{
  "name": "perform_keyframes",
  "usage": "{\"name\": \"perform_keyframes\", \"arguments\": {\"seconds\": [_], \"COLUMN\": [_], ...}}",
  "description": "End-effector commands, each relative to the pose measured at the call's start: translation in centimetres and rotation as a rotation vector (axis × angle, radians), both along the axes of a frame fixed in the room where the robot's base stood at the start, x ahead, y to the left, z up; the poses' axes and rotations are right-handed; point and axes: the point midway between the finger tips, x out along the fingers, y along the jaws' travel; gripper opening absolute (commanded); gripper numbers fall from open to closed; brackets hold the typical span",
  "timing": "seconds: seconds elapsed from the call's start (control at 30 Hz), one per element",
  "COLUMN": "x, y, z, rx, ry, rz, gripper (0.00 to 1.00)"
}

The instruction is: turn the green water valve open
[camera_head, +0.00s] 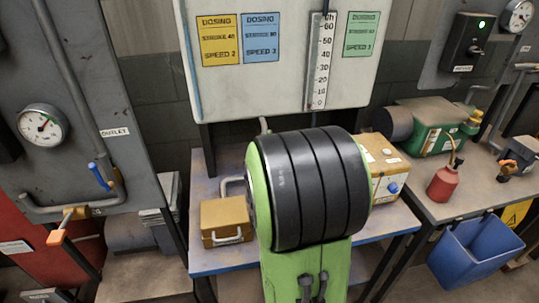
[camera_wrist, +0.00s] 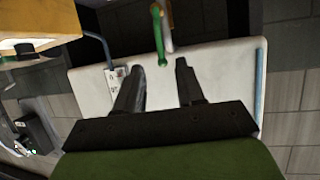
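The green valve handle (camera_wrist: 158,35) shows at the top of the wrist view, a long narrow green lever beside a pale pipe, in front of the white panel's edge. My gripper (camera_wrist: 158,80) is open, with its two dark fingers spread and nothing between them. In the picture the handle lies just beyond the fingertips, roughly in line with the gap, and I see no contact. The distance in depth is hard to tell. In the head view neither the handle nor my gripper shows; my own green and black arm covers the middle.
The white panel (camera_head: 280,92) stands behind my arm. A blue table (camera_head: 212,262) below bears a brown case (camera_head: 226,220) and a yellow box (camera_head: 384,165). At left are a blue lever (camera_head: 99,176) and an orange lever (camera_head: 57,236). A red oil can (camera_head: 444,182) stands right.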

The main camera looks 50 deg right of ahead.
Motion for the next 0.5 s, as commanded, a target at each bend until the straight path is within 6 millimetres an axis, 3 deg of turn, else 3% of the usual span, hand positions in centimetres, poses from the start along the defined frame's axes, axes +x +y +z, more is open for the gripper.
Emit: {"name": "perform_keyframes", "arguments": {"seconds": [0.2, 0.5], "x": [-2.3, -2.7], "y": [2.5, 2.8], "z": [1.5, 1.6], "rx": [-0.001, 0.000], "ry": [-0.001, 0.000], "rz": [0.003, 0.001], "gripper": [0.38, 0.38]}}
